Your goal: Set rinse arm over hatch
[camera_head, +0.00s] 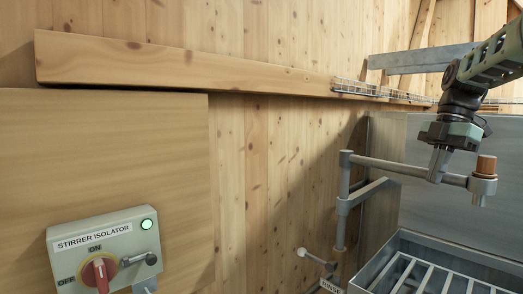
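The rinse arm (393,167) is a grey horizontal pipe on an upright post at its left. Its right end carries a nozzle head with a copper-brown cap (486,165). The pipe reaches right, above and behind the open metal hatch (375,270), which has a barred grate inside and is cut off by the lower right of the view. My gripper (437,172) points down onto the pipe just left of the nozzle head. Its near finger lies across the front of the pipe, and it looks shut on it. The far finger is mostly hidden.
A stirrer isolator box (105,250) with a red knob and a lit green lamp is on the panel at the lower left. A lever with a pale ball knob (302,252) sticks out below the post. A wooden beam (190,65) crosses the wall. A metal panel stands behind the hatch.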

